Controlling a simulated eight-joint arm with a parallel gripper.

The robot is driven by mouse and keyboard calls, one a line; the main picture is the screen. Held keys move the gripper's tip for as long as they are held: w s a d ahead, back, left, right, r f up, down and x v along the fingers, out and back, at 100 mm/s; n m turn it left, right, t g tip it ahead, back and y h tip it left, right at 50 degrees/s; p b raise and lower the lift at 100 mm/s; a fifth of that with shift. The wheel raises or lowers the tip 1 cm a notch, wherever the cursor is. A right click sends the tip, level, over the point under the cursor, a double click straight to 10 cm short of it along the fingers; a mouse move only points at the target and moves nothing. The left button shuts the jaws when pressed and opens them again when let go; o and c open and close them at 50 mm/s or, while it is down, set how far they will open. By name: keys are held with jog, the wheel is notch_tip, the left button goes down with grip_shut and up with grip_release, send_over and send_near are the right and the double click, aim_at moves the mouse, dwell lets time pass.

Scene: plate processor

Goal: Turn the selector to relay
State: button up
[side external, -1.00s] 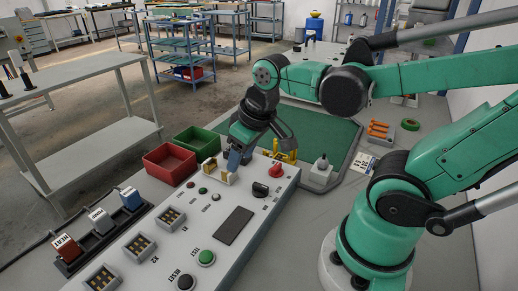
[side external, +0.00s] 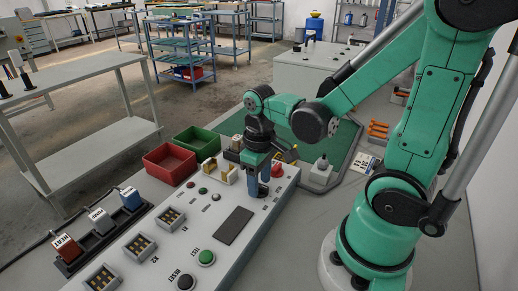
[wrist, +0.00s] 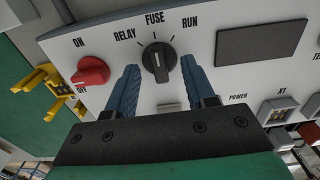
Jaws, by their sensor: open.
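The selector (wrist: 158,62) is a black round knob on the light grey panel in the wrist view. Its white pointer mark points up at FUSE, with RELAY to the left and RUN to the right. My gripper (wrist: 160,65) is open, with one blue finger on each side of the knob; I cannot tell if either touches it. In the side external view, my gripper (side external: 259,193) points down at the panel's far end, and its fingers largely hide the selector.
A red ON/OFF knob (wrist: 92,71) sits left of the selector, and a dark display (wrist: 262,44) lies to the right. A yellow fixture (wrist: 58,92) stands beyond the red knob. Red (side external: 169,161) and green (side external: 196,143) bins stand beside the panel.

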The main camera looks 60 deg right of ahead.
grip_shut()
jog(key=shift+n, duration=0.3)
jog(key=n, duration=0.3)
jog(key=shift+n, duration=2.1)
grip_release()
